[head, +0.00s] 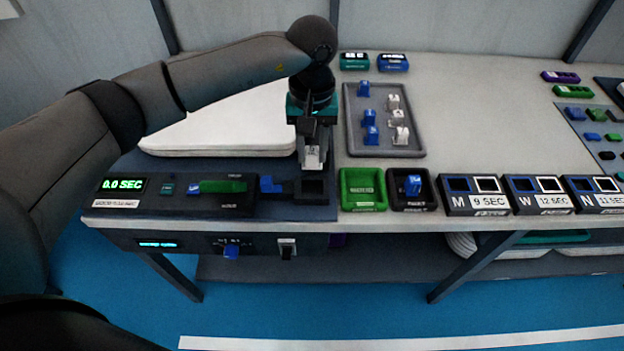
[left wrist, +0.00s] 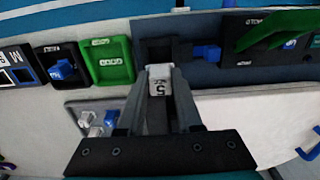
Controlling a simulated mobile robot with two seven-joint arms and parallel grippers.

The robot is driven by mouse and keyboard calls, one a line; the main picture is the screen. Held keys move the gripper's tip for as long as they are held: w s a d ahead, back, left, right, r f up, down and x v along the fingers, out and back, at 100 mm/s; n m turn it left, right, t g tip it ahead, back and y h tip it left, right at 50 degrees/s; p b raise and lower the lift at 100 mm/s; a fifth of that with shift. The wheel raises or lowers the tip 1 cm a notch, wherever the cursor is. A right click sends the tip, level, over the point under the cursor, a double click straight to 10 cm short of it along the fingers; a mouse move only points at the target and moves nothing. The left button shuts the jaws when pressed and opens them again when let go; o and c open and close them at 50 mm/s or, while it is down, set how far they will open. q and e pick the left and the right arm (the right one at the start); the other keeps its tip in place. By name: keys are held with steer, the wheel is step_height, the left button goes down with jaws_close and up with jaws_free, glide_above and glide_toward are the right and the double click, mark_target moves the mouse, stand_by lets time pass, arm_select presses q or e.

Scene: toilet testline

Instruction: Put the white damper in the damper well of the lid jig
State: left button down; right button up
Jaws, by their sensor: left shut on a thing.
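My left gripper (head: 313,160) is shut on a white damper (head: 313,157) and holds it just behind the dark square well (head: 312,187) at the right end of the lid jig (head: 150,203). In the left wrist view the damper (left wrist: 159,82) sits between the fingertips with a dark "5" on its face. The square well (left wrist: 160,50) is just beyond it there, and the damper looks outside it. I cannot tell its exact height. My right gripper is not in view.
A grey tray (head: 384,149) right of the gripper holds several blue and white dampers. A green bin (head: 362,205) and a black bin (head: 394,204) with a blue damper stand right of the jig. A white lid (head: 220,120) lies behind the jig. Labelled boxes (head: 476,203) stand farther right.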

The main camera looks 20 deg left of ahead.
mark_target(312, 165)
arm_select(q)
step_height(312, 165, down, 5)
steer(key=shift+f+b, duration=0.4)
steer(key=shift+f, duration=1.65)
steer(key=shift+f+b, duration=0.25)
steer(key=shift+b, duration=0.05)
steer(key=shift+s+f+b, duration=0.25)
steer(key=shift+f+b, duration=0.25)
steer(key=c, duration=0.6)
jaws_free()
steer(key=shift+w+r+p, duration=0.1)
steer(key=shift+r+p, duration=0.3)
steer(key=shift+p, duration=0.2)
step_height(312, 165, up, 13)
steer(key=shift+w+f+p, duration=0.15)
steer(key=shift+p, duration=0.6)
